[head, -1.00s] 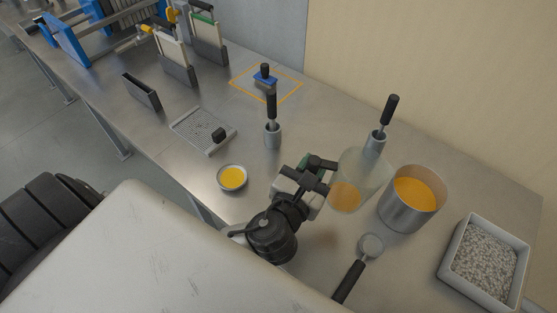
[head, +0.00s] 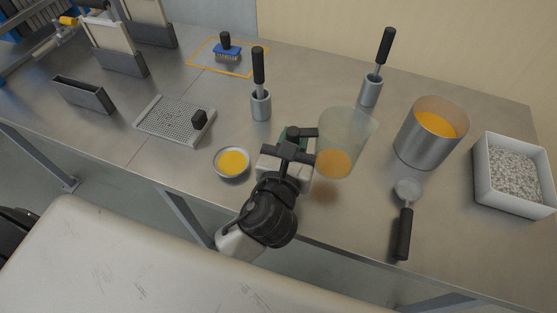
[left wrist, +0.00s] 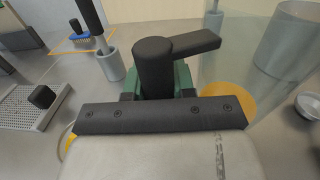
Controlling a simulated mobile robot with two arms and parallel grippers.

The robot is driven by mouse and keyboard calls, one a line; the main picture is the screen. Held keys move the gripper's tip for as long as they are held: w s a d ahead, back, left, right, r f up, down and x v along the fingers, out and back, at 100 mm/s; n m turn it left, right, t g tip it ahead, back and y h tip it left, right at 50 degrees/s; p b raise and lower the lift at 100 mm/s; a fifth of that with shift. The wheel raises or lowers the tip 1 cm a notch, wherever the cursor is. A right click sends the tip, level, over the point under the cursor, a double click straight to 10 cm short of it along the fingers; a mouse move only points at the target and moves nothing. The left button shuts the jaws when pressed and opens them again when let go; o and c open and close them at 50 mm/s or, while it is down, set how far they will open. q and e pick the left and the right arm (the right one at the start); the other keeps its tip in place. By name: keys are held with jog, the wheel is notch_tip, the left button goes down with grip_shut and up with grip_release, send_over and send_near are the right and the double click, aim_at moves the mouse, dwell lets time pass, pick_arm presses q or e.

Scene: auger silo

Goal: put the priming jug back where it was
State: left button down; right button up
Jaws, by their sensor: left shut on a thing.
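The priming jug (head: 347,138) is a clear, see-through vessel with some orange liquid at its bottom. In the left wrist view the jug's clear wall (left wrist: 258,55) rises beyond the gripper (left wrist: 165,75), with orange showing low down. A shadow lies on the bench just below the jug, so it seems held a little above the steel bench (head: 310,75). The grip itself is partly hidden by the fingers. My right gripper is not in view.
A small dish of orange liquid (head: 232,162) sits left of the gripper. A steel pot of orange liquid (head: 424,147), a scoop (head: 404,225) and a white tray of pebbles (head: 487,190) stand to the right. Two holders with black-handled tools (head: 261,104) (head: 371,92) stand behind.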

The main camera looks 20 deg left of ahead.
pick_arm(q)
jog(key=a+f, duration=0.1)
jog(key=s+a+f, duration=0.1)
jog(key=a, duration=0.1)
jog(key=shift+a, duration=0.1)
notch_tip(320, 180, down, 4)
jog(key=shift+f+b, duration=0.1)
jog(key=shift+b, duration=1)
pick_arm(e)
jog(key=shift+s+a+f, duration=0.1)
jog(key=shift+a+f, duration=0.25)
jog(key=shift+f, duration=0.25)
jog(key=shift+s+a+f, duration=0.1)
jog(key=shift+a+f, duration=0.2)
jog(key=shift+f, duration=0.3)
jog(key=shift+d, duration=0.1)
pick_arm(q)
jog(key=c, duration=0.9)
grip_release()
jog(key=shift+c, duration=0.2)
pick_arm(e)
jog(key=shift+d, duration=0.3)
